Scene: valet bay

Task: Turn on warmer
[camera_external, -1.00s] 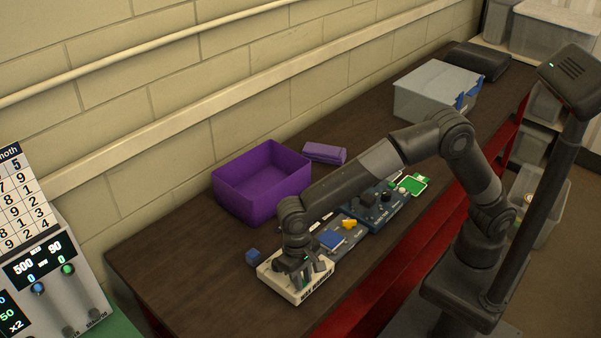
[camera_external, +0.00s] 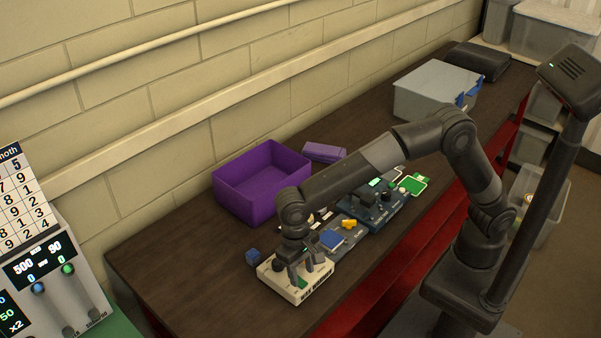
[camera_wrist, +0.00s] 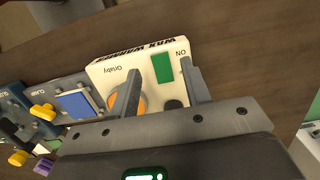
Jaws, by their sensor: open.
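The wax warmer (camera_external: 297,289) is a cream box with dark lettering at the near end of the bench. In the wrist view the warmer (camera_wrist: 112,68) has a green rectangular switch (camera_wrist: 162,68) beside the word ON, an orange round part (camera_wrist: 141,103) and a dark round knob (camera_wrist: 173,103). My gripper (camera_wrist: 160,68) is open, with one finger on each side of the green switch in this view. My gripper (camera_external: 305,267) is low over the warmer in the external view. I cannot tell whether the fingertips touch it. The left finger partly hides the orange part.
A board with a blue square (camera_external: 333,240) and yellow piece stands beside the warmer. A dark blue control unit (camera_external: 380,205) is farther along. A small blue cube (camera_external: 253,256) and a purple bin (camera_external: 263,185) are behind. Bare bench lies to the left.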

